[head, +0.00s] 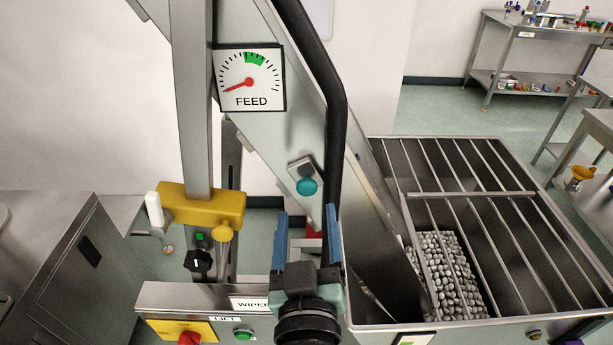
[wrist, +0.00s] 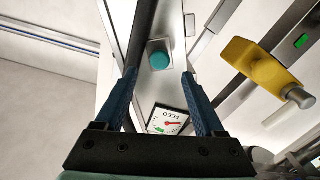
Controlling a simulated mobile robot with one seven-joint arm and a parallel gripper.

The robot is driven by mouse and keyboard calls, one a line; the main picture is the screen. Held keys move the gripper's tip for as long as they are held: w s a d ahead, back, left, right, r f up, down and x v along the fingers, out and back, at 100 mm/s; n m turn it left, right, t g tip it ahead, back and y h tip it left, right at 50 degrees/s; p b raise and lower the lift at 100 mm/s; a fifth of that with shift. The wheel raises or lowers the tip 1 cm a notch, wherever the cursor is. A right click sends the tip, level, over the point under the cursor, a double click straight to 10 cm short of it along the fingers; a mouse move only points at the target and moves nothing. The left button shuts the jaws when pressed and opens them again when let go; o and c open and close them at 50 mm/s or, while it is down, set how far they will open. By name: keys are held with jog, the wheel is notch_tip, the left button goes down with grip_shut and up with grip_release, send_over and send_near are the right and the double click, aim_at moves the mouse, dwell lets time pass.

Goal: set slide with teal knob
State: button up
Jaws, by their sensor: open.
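The teal knob (head: 307,186) sits on a small grey slide plate (head: 299,169) on the sloping metal panel, left of a thick black tube. In the wrist view the teal knob (wrist: 159,60) shows between and just beyond the fingertips. My gripper (head: 307,210) is open and empty, with its blue fingers pointing up toward the knob in the head view. The wrist view also shows my gripper (wrist: 158,75) with its fingers spread on either side of the knob. I cannot tell how much depth lies between them.
A FEED gauge (head: 249,78) has its red needle at lower left, off the green band. A black tube (head: 336,120) runs close right of the knob. A yellow clamp block (head: 201,206) stands left. A slotted hopper (head: 460,195) holding grey caps stands right.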

aim_at(307, 190)
jog(key=w+p, duration=0.1)
jog(key=w, duration=0.6)
jog(key=shift+w+p, duration=0.3)
jog(key=shift+w, duration=0.1)
grip_shut()
